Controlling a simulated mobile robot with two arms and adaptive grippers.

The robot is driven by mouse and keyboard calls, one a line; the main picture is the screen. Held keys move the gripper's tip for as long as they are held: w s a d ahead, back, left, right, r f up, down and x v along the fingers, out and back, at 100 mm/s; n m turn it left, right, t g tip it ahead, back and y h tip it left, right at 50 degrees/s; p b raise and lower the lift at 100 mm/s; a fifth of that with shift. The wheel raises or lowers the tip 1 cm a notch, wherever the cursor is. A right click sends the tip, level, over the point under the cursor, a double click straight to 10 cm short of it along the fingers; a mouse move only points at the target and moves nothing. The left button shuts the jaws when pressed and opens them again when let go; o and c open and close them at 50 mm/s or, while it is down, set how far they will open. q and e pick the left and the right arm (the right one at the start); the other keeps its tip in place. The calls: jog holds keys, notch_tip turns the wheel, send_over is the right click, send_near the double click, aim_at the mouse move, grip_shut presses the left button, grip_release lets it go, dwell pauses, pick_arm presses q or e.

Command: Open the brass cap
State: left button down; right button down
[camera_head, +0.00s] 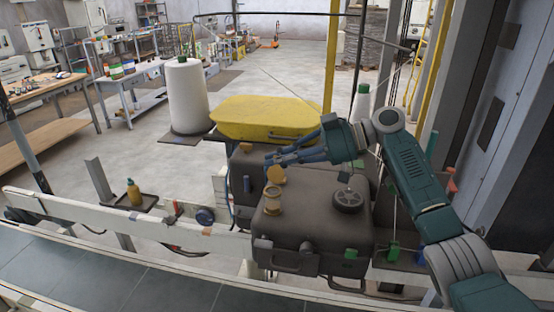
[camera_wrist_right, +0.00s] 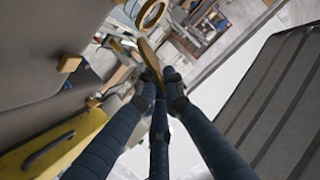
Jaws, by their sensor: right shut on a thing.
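The brass cap (camera_head: 276,175) is a round tan disc standing on edge, up off the brass neck (camera_head: 272,199) on top of the dark grey machine box. My right gripper (camera_head: 272,160) reaches in from the right and is shut on the cap. In the right wrist view the cap (camera_wrist_right: 149,58) shows nearly edge-on between the fingertips (camera_wrist_right: 160,85). The neck's open ring (camera_wrist_right: 152,14) shows just beyond it. Whether the cap is hinged to the neck cannot be told. My left gripper is not in view.
The dark box (camera_head: 315,225) also carries a black round knob (camera_head: 348,199). A yellow lid (camera_head: 266,118) lies behind it. A white rail (camera_head: 130,221) and conveyor (camera_head: 110,275) run in front. A white roll (camera_head: 187,95) stands at back left. Open floor lies beyond.

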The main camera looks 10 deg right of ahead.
jog(key=shift+f, duration=0.1)
jog(key=c, duration=1.8)
grip_release()
jog(key=shift+c, duration=0.2)
notch_tip(320, 180, up, 10)
jog(key=shift+r, duration=0.1)
